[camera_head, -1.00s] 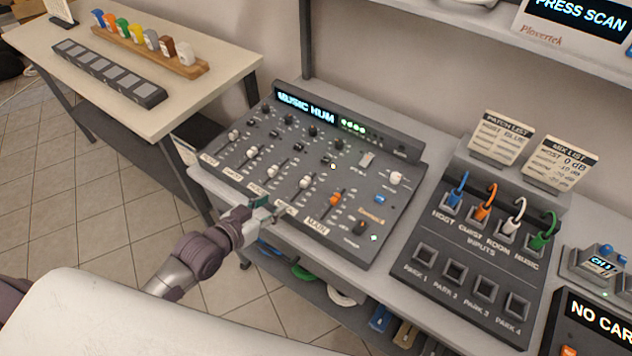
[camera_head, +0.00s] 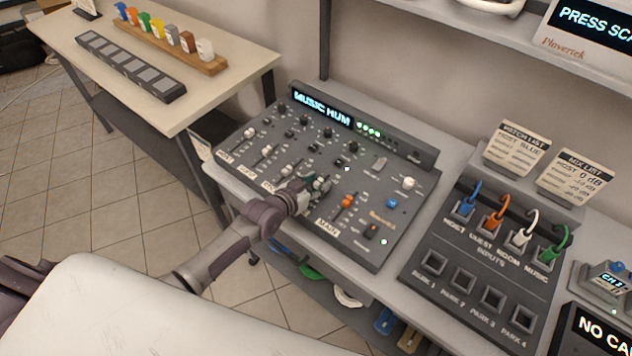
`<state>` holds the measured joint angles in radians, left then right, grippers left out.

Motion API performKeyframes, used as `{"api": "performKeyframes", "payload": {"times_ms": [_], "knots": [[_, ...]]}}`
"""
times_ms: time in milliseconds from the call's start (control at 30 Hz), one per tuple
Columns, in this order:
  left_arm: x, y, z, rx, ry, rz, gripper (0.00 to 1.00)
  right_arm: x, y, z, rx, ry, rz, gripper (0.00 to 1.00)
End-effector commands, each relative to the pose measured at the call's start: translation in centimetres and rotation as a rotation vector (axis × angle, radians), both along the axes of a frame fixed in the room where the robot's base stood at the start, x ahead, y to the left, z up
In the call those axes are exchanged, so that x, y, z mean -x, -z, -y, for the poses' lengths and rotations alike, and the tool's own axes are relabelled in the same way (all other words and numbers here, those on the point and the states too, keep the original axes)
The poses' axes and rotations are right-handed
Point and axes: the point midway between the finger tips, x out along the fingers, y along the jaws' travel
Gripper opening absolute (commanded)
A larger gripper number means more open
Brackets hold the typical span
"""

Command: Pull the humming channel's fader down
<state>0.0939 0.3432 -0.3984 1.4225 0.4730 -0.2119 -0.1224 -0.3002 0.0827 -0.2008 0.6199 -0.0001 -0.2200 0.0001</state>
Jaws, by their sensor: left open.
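The mixer (camera_head: 400,222) stands on the grey bench, and its screen (camera_head: 322,107) reads "MUSIC HUM". White faders show at the host channel (camera_head: 250,132), the guest channel (camera_head: 266,150) and the room channel (camera_head: 287,170). The main fader (camera_head: 347,202) is orange. My left gripper (camera_head: 315,184) is over the music channel, between the room and main faders, with its jaws open. It covers the music label and most of the music fader; I cannot tell whether it touches the knob. My right gripper is not in view.
Right of the mixer is an inputs panel (camera_head: 425,298) with blue, orange, white and green plugs. Two cards, a patch list (camera_head: 517,148) and a mix list (camera_head: 574,177), stand behind it. A side table (camera_head: 60,35) at the upper left holds coloured pieces. A shelf overhangs the bench.

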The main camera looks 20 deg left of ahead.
Motion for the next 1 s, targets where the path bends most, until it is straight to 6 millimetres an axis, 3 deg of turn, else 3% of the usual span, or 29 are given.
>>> {"api": "performKeyframes", "payload": {"times_ms": [267,500,533,1000], "knots": [[-0.09,0.01,0.04,0.000,0.000,0.001,0.42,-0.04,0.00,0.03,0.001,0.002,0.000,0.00],[-0.08,0.01,0.03,0.000,0.000,0.000,0.02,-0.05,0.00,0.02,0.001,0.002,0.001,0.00],[-0.07,0.02,0.03,0.001,0.000,0.000,0.00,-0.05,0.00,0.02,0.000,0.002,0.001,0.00],[-0.47,0.12,0.16,0.001,0.000,0.000,0.00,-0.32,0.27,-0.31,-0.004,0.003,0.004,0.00]]}}
